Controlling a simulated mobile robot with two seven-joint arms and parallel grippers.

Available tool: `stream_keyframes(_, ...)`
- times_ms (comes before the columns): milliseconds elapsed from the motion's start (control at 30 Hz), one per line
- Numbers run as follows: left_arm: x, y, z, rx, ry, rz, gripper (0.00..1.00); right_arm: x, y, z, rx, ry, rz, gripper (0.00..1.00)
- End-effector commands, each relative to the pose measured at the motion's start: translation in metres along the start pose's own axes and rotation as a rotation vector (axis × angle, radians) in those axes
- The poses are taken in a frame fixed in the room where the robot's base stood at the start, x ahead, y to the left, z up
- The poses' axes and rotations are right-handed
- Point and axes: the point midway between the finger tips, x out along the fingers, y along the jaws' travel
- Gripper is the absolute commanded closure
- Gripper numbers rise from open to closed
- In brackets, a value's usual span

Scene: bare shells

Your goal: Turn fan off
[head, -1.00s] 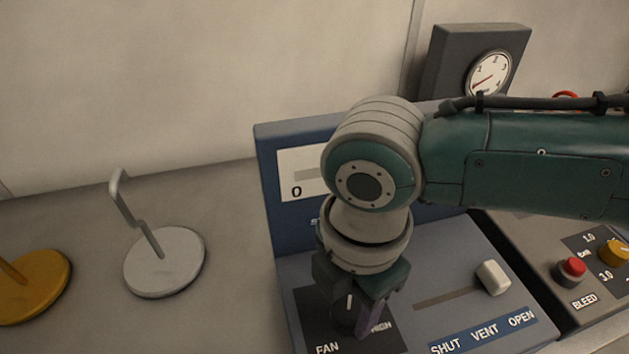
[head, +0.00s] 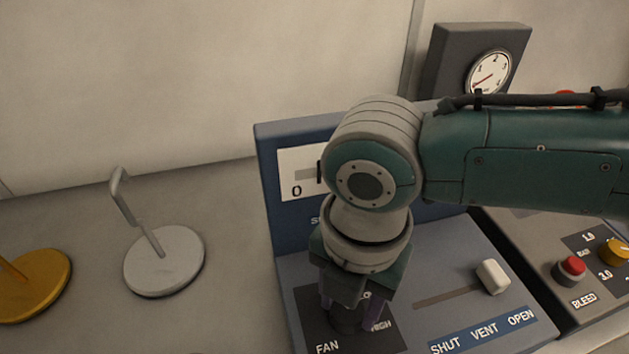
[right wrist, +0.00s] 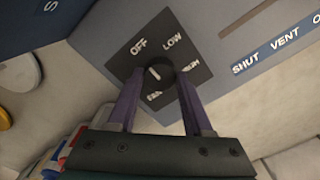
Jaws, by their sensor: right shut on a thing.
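The fan knob (right wrist: 163,70) is a dark round knob with a white pointer mark on a black plate (right wrist: 133,62) lettered OFF, LOW, HIGH and FAN. In the right wrist view the mark points up-left, roughly towards OFF. My right gripper (right wrist: 160,78) is shut on the knob, one purple finger on each side. In the head view my right gripper (head: 348,316) points down over the plate and hides most of the knob. My left gripper is not in view.
A blue panel (head: 278,225) with a slot scale stands behind the knob. A white vent slider (head: 493,277) sits right, at OPEN. Farther right are a red button (head: 572,267) and a yellow knob (head: 614,252). Silver (head: 165,263) and yellow (head: 40,287) stands are left.

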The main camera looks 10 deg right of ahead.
Motion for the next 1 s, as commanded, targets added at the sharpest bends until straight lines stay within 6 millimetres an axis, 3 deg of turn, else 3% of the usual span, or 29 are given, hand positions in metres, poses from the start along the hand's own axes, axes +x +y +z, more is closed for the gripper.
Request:
stream_keyframes(267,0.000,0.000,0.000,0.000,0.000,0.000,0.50,-0.001,0.001,-0.001,-0.004,0.002,0.001,1.00)
stream_keyframes(300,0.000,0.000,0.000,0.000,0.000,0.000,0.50,-0.001,0.001,-0.001,-0.004,0.002,0.001,0.45)
stream_keyframes(533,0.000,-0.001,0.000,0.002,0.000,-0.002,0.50,0.000,0.000,0.000,-0.002,0.000,0.000,0.19)
stream_keyframes(833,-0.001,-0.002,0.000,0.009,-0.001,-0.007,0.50,-0.004,0.001,0.000,-0.001,0.000,0.001,0.19)
stream_keyframes(1000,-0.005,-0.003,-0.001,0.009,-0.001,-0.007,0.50,-0.030,0.001,0.000,-0.003,-0.002,0.004,0.19)
